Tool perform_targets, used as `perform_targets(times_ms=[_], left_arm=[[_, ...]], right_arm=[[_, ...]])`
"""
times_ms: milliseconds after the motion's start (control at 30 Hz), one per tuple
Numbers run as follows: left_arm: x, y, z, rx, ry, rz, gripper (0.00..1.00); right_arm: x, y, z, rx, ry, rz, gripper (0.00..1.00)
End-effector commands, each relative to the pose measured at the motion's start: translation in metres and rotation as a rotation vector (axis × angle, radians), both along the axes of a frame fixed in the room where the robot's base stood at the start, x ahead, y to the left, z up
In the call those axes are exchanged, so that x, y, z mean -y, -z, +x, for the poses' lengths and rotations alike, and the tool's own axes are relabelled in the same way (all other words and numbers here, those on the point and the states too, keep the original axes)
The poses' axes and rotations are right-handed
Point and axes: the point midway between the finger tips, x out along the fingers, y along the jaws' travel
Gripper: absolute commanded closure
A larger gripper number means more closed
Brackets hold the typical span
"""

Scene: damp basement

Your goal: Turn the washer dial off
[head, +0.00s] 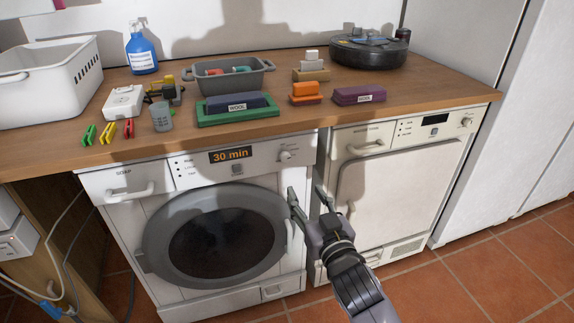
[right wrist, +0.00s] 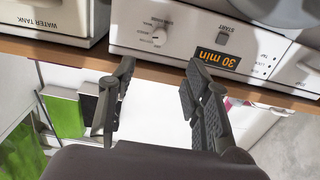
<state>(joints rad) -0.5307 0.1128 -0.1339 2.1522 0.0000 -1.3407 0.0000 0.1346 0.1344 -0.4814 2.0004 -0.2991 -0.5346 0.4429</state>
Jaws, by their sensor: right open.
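The washer (head: 215,225) stands at the left under the wooden counter, with its round door shut. Its dial (head: 287,155) is a small pale knob at the right end of the control panel, and its display (head: 230,154) reads "30 min". My right gripper (head: 306,190) is open and empty, in front of the machines, below and slightly right of the dial, apart from it. In the right wrist view the panel appears upside down, with the dial (right wrist: 157,38) beyond the open fingers (right wrist: 160,66). The dial's exact setting is too small to read. My left gripper is out of view.
A dryer (head: 395,180) with a similar knob (head: 466,122) stands right of the washer. The counter (head: 60,145) carries a white basket (head: 50,85), blue bottle (head: 141,55), grey bin (head: 215,84), wool-labelled blocks and clothes pegs. The tiled floor (head: 500,260) is clear at right.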

Motion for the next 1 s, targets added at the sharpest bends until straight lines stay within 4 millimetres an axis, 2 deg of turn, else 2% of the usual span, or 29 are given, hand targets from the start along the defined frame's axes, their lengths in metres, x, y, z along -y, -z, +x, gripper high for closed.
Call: perform_targets(times_ms=[400,600,800,1000], left_arm=[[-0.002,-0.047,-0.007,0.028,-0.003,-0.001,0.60],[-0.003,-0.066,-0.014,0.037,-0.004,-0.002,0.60],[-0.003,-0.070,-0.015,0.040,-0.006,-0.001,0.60],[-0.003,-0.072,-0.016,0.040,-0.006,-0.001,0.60]], right_arm=[[-0.029,0.001,0.089,0.002,0.000,-0.002,0.55],[-0.040,0.002,0.122,0.001,0.000,-0.002,0.55],[-0.045,0.001,0.137,-0.001,-0.001,-0.001,0.55],[-0.046,0.000,0.140,-0.001,-0.001,-0.001,0.55]])
